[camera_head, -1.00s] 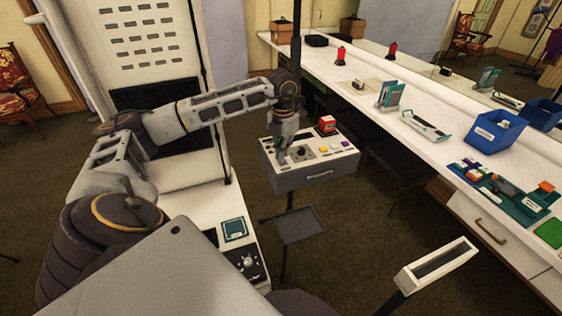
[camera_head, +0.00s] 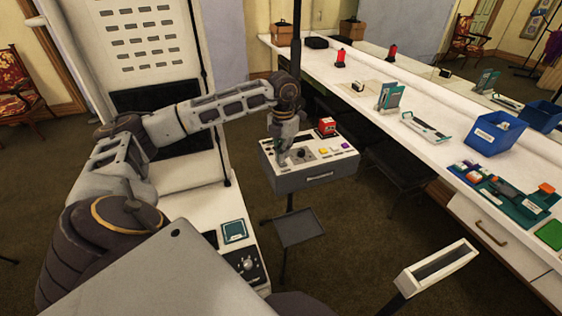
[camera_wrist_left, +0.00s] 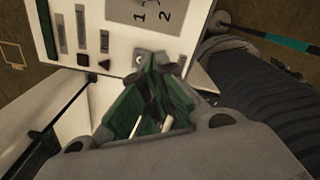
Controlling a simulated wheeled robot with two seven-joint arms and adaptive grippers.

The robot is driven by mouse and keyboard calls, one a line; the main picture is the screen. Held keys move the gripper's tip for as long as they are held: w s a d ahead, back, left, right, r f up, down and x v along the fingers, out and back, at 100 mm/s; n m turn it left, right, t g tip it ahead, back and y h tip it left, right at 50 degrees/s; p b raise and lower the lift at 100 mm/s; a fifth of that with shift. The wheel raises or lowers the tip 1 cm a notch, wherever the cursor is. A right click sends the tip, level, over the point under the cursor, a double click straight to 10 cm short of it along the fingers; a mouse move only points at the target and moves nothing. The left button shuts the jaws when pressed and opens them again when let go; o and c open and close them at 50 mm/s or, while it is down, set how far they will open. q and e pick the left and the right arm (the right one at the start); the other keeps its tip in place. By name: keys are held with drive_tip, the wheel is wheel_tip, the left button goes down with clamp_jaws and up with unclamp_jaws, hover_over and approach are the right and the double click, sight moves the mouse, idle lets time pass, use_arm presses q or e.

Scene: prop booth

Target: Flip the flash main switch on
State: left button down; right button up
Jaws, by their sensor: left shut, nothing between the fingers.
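A control box (camera_head: 308,178) with a white top and grey front stands on a post in the middle of the head view. My left gripper (camera_head: 284,160) points down at the left part of its top panel. The left wrist view shows the same panel (camera_wrist_left: 122,40) with slider slots and a dial marked 1 and 2. There my left gripper (camera_wrist_left: 168,68) is shut and empty, its green-lined fingertips at a small grey plate on the panel edge. The fingers hide part of this plate, and I cannot tell whether they touch it. My right gripper is not in view.
A long white counter (camera_head: 375,122) with a blue bin (camera_head: 497,136) runs along the right. A small grey tray (camera_head: 300,226) sits below the box.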

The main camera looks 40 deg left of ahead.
sight(283, 163)
use_arm(q)
drive_tip(key=shift+f, duration=0.25)
idle(0.7)
drive_tip(key=shift+f+b, duration=0.25)
drive_tip(key=shift+b, duration=0.05)
drive_tip(key=shift+f, duration=0.2)
idle(0.5)
drive_tip(key=shift+f+b, duration=0.45)
drive_tip(key=shift+f, duration=0.05)
idle(0.6)
drive_tip(key=shift+r, duration=0.15)
drive_tip(key=shift+r+p, duration=1.05)
drive_tip(key=shift+r, duration=0.4)
drive_tip(key=shift+r+p, duration=0.9)
drive_tip(key=shift+r, duration=0.5)
drive_tip(key=shift+r+p, duration=0.4)
drive_tip(key=shift+r, duration=0.2)
drive_tip(key=shift+s+f, duration=0.1)
